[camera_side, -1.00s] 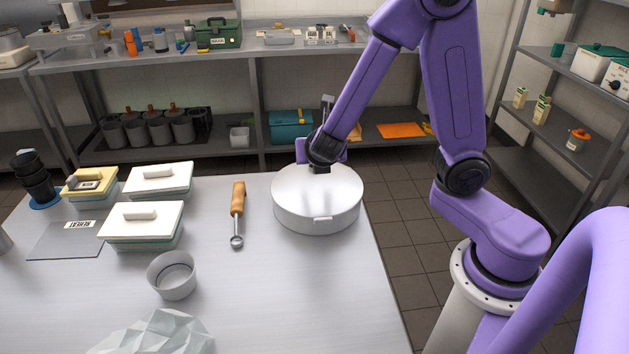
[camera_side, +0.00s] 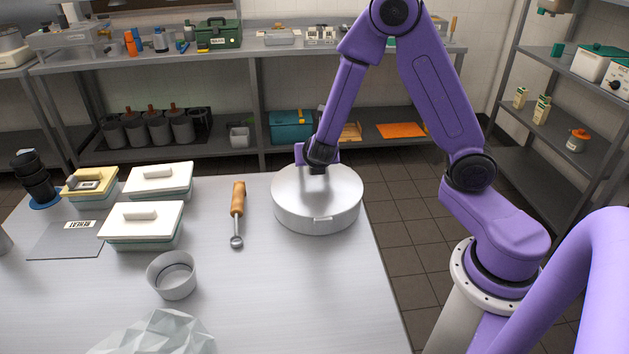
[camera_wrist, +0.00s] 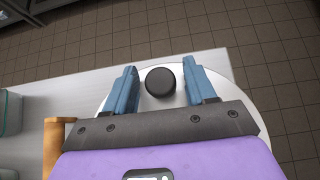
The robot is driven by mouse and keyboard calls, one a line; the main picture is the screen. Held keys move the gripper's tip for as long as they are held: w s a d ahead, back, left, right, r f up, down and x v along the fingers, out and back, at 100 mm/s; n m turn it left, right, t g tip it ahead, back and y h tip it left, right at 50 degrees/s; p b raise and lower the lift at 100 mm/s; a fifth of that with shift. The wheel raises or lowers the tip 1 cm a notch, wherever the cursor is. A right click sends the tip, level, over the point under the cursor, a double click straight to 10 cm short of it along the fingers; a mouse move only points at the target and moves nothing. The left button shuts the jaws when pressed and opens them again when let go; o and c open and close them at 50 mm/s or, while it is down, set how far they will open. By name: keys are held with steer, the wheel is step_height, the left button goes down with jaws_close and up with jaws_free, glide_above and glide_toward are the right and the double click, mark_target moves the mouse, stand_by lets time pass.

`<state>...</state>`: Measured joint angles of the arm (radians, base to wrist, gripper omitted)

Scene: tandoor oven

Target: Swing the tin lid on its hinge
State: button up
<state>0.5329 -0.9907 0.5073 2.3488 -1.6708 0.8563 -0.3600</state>
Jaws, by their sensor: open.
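A small tab shows on the tin's near rim in the side view. My gripper (camera_side: 318,172) is above the far part of the lid, pointing down. In the wrist view my gripper (camera_wrist: 160,85) is open, with a blue finger on each side of a round dark knob (camera_wrist: 160,82) on the lid (camera_wrist: 150,104). The knob sits between the fingers with small gaps visible. In the side view the knob is hidden behind my gripper.
A wooden-handled scoop (camera_side: 238,212) lies left of the tin. Lidded boxes (camera_side: 143,224), a grey cup (camera_side: 173,275) and a crumpled pale cloth-like thing (camera_side: 160,335) are further left and in front. The table in front of the tin is clear.

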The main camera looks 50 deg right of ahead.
steer(key=c, duration=0.7)
steer(key=shift+s+a+r, duration=0.15)
steer(key=shift+r, duration=0.6)
steer(key=shift+s+a+r, duration=0.1)
steer(key=shift+r, duration=0.65)
steer(key=shift+s+a+r, duration=0.2)
steer(key=shift+r, duration=0.5)
steer(key=shift+s+a+r, duration=0.2)
steer(key=shift+r, duration=0.5)
steer(key=shift+s+a+r, duration=0.3)
steer(key=shift+r, duration=0.35)
steer(key=shift+s+a+r, duration=0.3)
steer(key=shift+r, duration=0.35)
